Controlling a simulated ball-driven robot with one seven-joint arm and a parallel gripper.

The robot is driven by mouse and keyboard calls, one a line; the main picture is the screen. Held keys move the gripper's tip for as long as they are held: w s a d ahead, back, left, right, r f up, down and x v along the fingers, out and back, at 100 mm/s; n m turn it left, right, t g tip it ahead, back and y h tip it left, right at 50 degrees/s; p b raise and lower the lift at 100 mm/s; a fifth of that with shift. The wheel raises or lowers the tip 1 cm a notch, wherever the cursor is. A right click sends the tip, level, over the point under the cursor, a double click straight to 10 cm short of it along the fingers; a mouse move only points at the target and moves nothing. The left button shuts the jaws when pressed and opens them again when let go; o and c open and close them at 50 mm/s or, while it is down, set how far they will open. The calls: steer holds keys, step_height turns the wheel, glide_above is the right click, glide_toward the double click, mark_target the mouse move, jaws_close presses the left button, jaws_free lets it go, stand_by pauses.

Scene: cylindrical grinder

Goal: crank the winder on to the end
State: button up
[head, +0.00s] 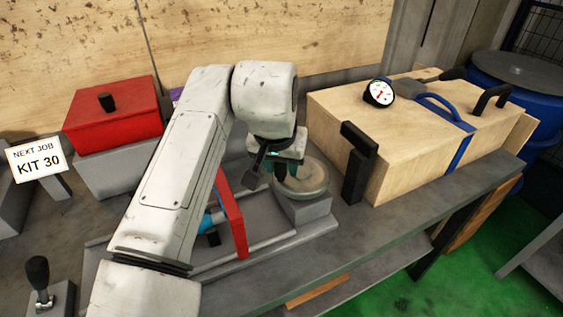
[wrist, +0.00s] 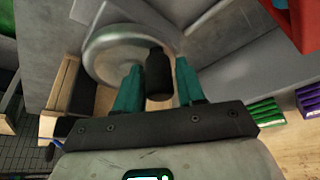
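The winder shows as a round, pale metal wheel (head: 304,182) on a grey block at the right end of the slide. It is also in the wrist view (wrist: 103,48), left of centre at the top. Its black crank knob (wrist: 158,75) stands between the two teal fingers.
A wooden case (head: 420,135) with a dial gauge (head: 379,93) stands right of the wheel. A red upright plate (head: 231,213) is left of it. A red-lidded box (head: 112,115) stands at the back left. The bench's front edge lies close to the wheel.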

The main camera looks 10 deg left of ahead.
steer(key=c, duration=0.7)
steer(key=shift+o, duration=0.2)
